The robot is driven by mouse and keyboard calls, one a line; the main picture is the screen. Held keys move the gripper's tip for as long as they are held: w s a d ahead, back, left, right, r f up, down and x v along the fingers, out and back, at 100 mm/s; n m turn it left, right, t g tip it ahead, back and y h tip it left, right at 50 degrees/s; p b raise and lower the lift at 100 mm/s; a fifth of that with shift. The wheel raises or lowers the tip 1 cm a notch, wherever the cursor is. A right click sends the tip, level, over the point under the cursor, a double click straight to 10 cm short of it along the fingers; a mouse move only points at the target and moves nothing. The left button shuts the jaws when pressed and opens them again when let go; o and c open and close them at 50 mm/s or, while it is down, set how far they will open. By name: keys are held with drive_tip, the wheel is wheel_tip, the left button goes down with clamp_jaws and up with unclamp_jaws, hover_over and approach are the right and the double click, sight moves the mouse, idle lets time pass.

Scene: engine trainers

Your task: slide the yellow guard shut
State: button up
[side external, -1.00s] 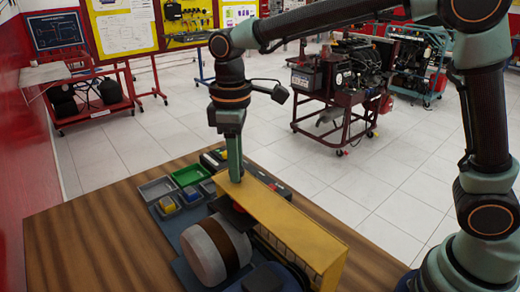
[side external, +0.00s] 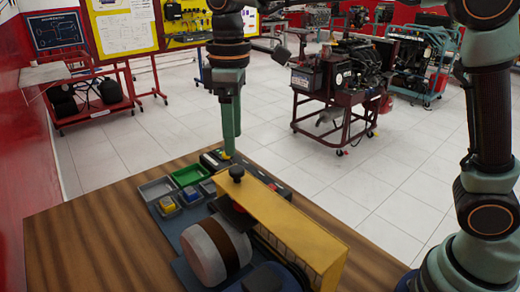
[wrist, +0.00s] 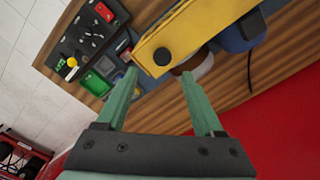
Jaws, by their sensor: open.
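The yellow guard (side external: 290,227) is a long box-like cover along the right side of the machine. The grey and brown drum (side external: 215,250) lies exposed beside it, to its left. A dark knob (side external: 236,173) stands on the guard's far end. In the wrist view the guard (wrist: 195,28) lies beyond my fingertips, with its knob (wrist: 162,56) in line with the gap between them. My gripper (side external: 231,150) is open and empty. It is above and just beyond the knob, and no contact shows. In the wrist view its fingers (wrist: 159,73) are spread apart.
A black control panel (side external: 275,180) with a yellow button lies behind the guard. A green tray (side external: 190,175) and grey trays (side external: 157,188) holding small blocks sit to the left. The wooden table (side external: 85,245) is clear at left.

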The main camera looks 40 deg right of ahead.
wheel_tip(320, 180, up, 6)
drive_tip(key=shift+f, duration=0.2)
drive_tip(key=s+d+f+m+t, duration=0.2)
drive_tip(key=s+d+f+m, duration=0.2)
drive_tip(key=d, duration=0.4)
drive_tip(key=s+d+f+m+t, duration=0.3)
drive_tip(key=s+d+f+m, duration=0.1)
drive_tip(key=s+d, duration=0.3)
drive_tip(key=shift+s+d+f+m+t, duration=0.3)
drive_tip(key=shift+d+m, duration=0.2)
drive_tip(key=shift+d, duration=0.5)
